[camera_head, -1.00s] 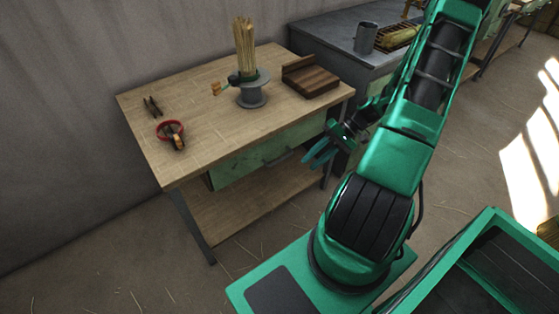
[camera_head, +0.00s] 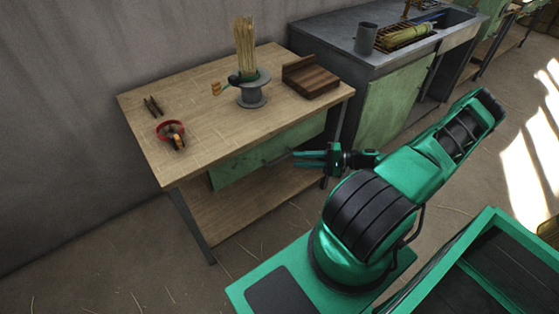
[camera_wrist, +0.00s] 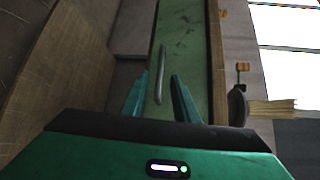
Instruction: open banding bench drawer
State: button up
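The banding bench (camera_head: 215,108) has a wooden top and a green drawer (camera_head: 240,166) under its front edge. The drawer front looks flush with the bench. Its dark bar handle (camera_head: 276,158) is partly hidden by my gripper (camera_head: 298,159), which points left at it. In the wrist view the green drawer front (camera_wrist: 187,45) runs up the picture, with the handle (camera_wrist: 161,72) ahead. My open gripper (camera_wrist: 159,95) has one finger on each side of the handle's line. I cannot tell whether the fingers touch it; nothing is held.
A lower shelf (camera_head: 235,208) sits below the drawer. A grey-topped counter (camera_head: 345,45) adjoins at right. Floor in front is open.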

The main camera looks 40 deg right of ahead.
aim_at(281, 160)
jog(key=x, duration=0.8)
jog(key=shift+c, duration=0.6)
grip_shut()
